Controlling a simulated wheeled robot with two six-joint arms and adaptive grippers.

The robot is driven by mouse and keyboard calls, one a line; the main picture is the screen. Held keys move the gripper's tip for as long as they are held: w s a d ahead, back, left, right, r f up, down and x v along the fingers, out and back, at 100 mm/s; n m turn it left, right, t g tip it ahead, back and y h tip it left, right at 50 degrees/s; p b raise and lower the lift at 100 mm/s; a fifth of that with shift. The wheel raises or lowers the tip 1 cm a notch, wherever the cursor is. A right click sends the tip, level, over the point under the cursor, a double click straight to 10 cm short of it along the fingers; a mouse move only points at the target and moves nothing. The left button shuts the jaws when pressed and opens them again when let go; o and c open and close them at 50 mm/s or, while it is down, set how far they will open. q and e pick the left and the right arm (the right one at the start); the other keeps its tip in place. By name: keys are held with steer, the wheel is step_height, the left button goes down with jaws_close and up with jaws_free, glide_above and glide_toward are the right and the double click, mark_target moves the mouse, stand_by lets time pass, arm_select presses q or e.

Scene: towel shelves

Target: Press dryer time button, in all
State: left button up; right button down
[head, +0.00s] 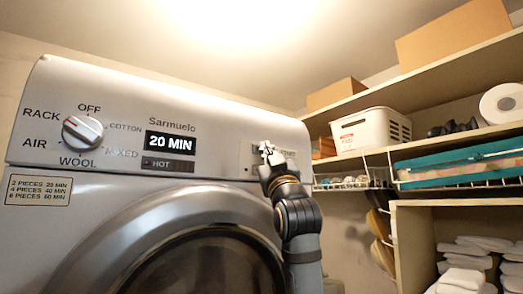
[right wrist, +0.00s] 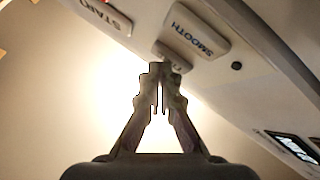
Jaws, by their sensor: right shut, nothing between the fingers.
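The silver dryer (head: 215,115) fills the left of the head view. Its display (head: 171,142) reads 20 MIN, with HOT on a smaller strip below. My right gripper (head: 267,150) is shut and empty at the right part of the control panel, covering some buttons there. In the right wrist view the shut fingertips (right wrist: 157,70) overlap a small, partly hidden button (right wrist: 174,60) beside the SMOOTH button (right wrist: 195,31); its label is hidden. I cannot tell whether they touch. The START button (right wrist: 105,15) is at the upper left. My left gripper is out of view.
A dial (head: 82,133) and a label of pieces and minutes (head: 38,190) are on the panel's left. Shelves at the right hold a white basket (head: 371,130), cardboard boxes (head: 452,38), a paper roll (head: 502,103) and folded towels (head: 465,277). The dryer door (head: 200,255) is below the panel.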

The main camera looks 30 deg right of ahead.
steer(key=shift+w, duration=0.2)
stand_by(0.6)
steer(key=shift+s+d+b, duration=0.1)
steer(key=shift+s+b, duration=0.2)
steer(key=shift+s, duration=0.55)
steer(key=shift+s, duration=0.1)
steer(key=s+b, duration=0.1)
steer(key=s, duration=0.3)
steer(key=shift+s+d+b, duration=0.2)
steer(key=shift+s+b, duration=0.2)
